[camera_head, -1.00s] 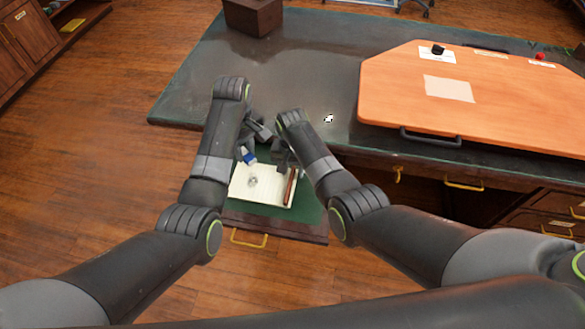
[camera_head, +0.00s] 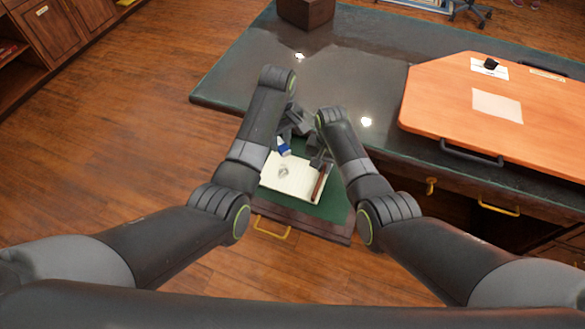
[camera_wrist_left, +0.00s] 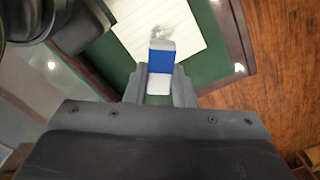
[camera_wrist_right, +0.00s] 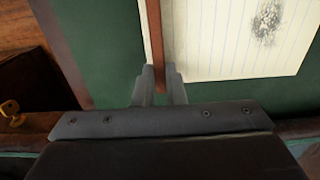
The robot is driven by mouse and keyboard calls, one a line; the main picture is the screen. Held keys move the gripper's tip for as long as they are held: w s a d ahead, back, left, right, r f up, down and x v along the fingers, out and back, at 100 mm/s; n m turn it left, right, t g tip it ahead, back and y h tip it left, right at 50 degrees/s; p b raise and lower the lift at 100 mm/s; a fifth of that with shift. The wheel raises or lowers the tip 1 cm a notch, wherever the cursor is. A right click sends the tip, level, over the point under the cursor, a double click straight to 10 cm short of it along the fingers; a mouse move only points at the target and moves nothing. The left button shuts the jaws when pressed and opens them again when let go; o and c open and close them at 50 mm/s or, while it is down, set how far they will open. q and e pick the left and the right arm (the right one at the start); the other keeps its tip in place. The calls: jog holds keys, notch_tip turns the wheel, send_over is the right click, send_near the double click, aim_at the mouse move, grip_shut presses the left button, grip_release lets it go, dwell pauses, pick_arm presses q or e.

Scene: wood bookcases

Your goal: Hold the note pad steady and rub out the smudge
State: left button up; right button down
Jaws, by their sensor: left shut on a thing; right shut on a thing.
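The note pad (camera_head: 299,186) has lined cream paper and a red-brown strip (camera_head: 319,184) along its right edge. It lies on the green lining of a pulled-out drawer. A grey smudge (camera_head: 283,171) marks the page and shows in the right wrist view (camera_wrist_right: 267,20). My left gripper (camera_wrist_left: 159,84) is shut on a white eraser with a blue band (camera_wrist_left: 161,62). The eraser's tip is at the smudge's edge in the left wrist view; I cannot tell whether it touches the paper. My right gripper (camera_wrist_right: 159,82) is shut on the pad's red-brown strip.
The drawer's green floor (camera_head: 335,207) is bare around the pad, and its front has a yellow handle (camera_head: 271,228). The dark desk top (camera_head: 240,85) is behind my grippers. An orange board (camera_head: 450,100) lies on it at the right, and a brown box (camera_head: 306,12) stands at the back.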

aim_at(286, 162)
pick_arm(q)
jog(key=shift+s+a+f, duration=0.2)
jog(key=shift+s+f, duration=0.35)
jog(key=shift+f, duration=0.95)
jog(key=shift+s+a+f, duration=0.15)
jog(key=shift+s+f, duration=0.4)
jog(key=shift+f, duration=0.95)
jog(key=shift+s+a+f, duration=0.2)
jog(key=shift+s+f, duration=0.35)
jog(key=shift+f, duration=0.95)
jog(key=shift+f, duration=0.95)
jog(key=shift+w, duration=0.15)
jog(key=shift+w+d, duration=0.25)
jog(key=shift+w, duration=0.4)
jog(key=shift+w+d, duration=0.2)
jog(key=shift+w, duration=0.5)
jog(key=shift+w+d, duration=0.25)
jog(key=shift+w, duration=0.4)
jog(key=shift+w+d, duration=0.2)
jog(key=shift+w, duration=0.35)
jog(key=shift+w+d, duration=0.2)
jog(key=shift+w, duration=0.35)
jog(key=shift+f, duration=0.1)
